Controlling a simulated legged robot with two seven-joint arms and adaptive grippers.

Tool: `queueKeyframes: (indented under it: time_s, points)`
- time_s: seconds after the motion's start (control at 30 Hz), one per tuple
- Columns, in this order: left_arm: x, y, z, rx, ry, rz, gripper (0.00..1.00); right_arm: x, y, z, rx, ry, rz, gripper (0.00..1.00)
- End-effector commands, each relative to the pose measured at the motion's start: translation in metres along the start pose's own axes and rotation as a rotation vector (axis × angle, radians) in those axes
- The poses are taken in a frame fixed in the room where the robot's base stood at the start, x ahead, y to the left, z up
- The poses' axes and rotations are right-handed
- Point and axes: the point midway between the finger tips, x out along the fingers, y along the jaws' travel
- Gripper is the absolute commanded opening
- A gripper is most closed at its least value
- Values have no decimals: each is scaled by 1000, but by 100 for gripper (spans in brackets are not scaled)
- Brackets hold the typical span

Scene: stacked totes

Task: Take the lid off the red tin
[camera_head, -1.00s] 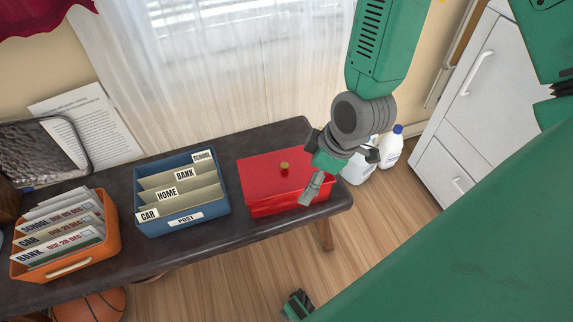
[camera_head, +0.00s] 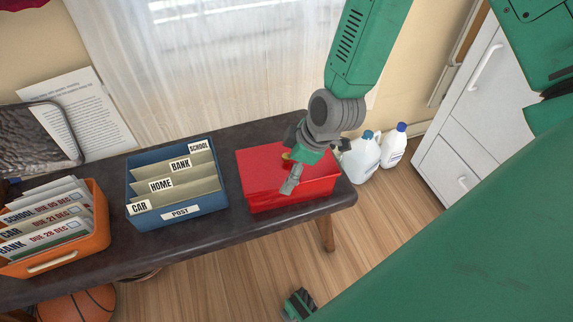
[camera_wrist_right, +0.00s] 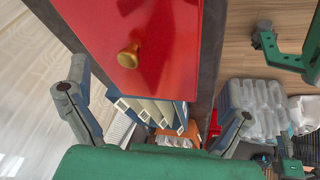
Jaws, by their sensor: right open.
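The red tin (camera_head: 258,172) stands on the right end of the dark table, its flat red lid on. The lid's small brass knob (camera_head: 287,156) is partly hidden by my right gripper (camera_head: 289,172), which hangs over the lid. In the right wrist view the knob (camera_wrist_right: 130,56) stands clear on the red lid (camera_wrist_right: 165,25). There the open fingers of my right gripper (camera_wrist_right: 156,95) are spread wide with nothing between them, and the knob shows beyond them. Touching of lid or knob cannot be made out.
A blue post box (camera_head: 152,216) with dividers stands left of the tin, and an orange letter box (camera_head: 60,262) further left. White jugs (camera_head: 361,160) stand on the floor behind the table's right end. White drawers (camera_head: 468,110) stand at right.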

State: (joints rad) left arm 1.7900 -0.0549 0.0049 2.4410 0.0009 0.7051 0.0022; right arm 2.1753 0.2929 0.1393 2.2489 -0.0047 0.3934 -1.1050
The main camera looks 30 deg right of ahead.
Motion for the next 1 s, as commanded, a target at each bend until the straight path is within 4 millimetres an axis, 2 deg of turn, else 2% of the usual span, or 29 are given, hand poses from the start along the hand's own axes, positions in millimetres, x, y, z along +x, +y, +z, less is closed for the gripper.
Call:
queueKeyframes:
  time_s: [0.03, 0.17, 0.4, 0.43, 0.5, 0.57, 0.87, 1.0]
  points:
    - [10, 0, 1, 0, 0, 0, 40, 14, 0, 2, 0, 1, -1, 100]
    - [17, 0, 1, -1, -1, 0, 40, 31, 1, 3, 2, 2, -2, 100]
    - [16, 0, 1, 0, 0, 0, 40, 32, 1, 2, 2, 4, -2, 100]
    - [16, 0, 1, 0, 0, 0, 40, 32, 1, 2, 2, 3, -2, 93]
    - [16, 0, 1, 0, 0, 0, 40, 32, 1, 2, 1, 3, -2, 68]
    - [16, 0, 1, 0, 0, 0, 40, 32, 1, 2, 2, 3, -2, 48]
    - [16, 0, 1, 0, 0, 0, 40, 32, 1, 2, 1, 2, -1, 48]
    - [12, 0, 1, -1, -1, 0, 40, 24, 3, -2, 0, 4, 0, 48]
